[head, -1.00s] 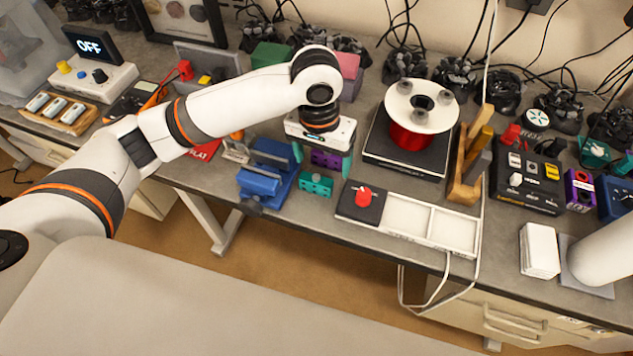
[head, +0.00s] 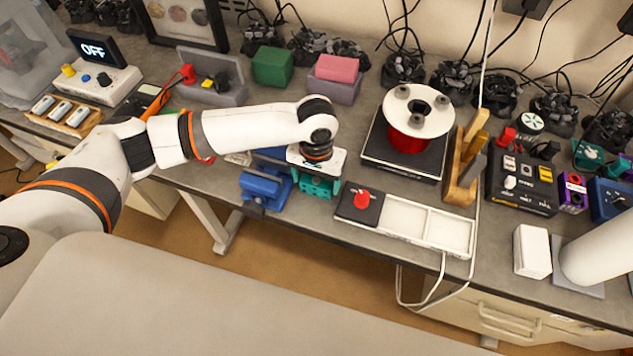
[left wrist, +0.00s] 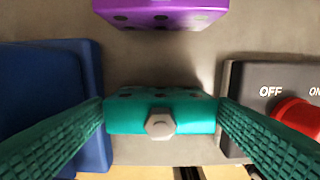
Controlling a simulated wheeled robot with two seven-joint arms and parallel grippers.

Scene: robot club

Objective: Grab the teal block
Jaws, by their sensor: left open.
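The teal block (left wrist: 160,115) sits on the bench near its front edge, with dark holes on top and a grey hex bolt head on the side nearest the camera. In the head view the teal block (head: 316,187) shows just below my left gripper (head: 316,177). In the left wrist view my left gripper (left wrist: 160,122) is open, with one teal finger at each end of the block. Whether the fingers touch it I cannot tell. My right gripper is not in view.
A blue vise (head: 264,187) stands just left of the block. A switch box with a red knob (head: 362,199) and white tray (head: 430,224) lies to the right. A purple block (left wrist: 160,12) lies behind. A red spool (head: 408,140) stands farther back.

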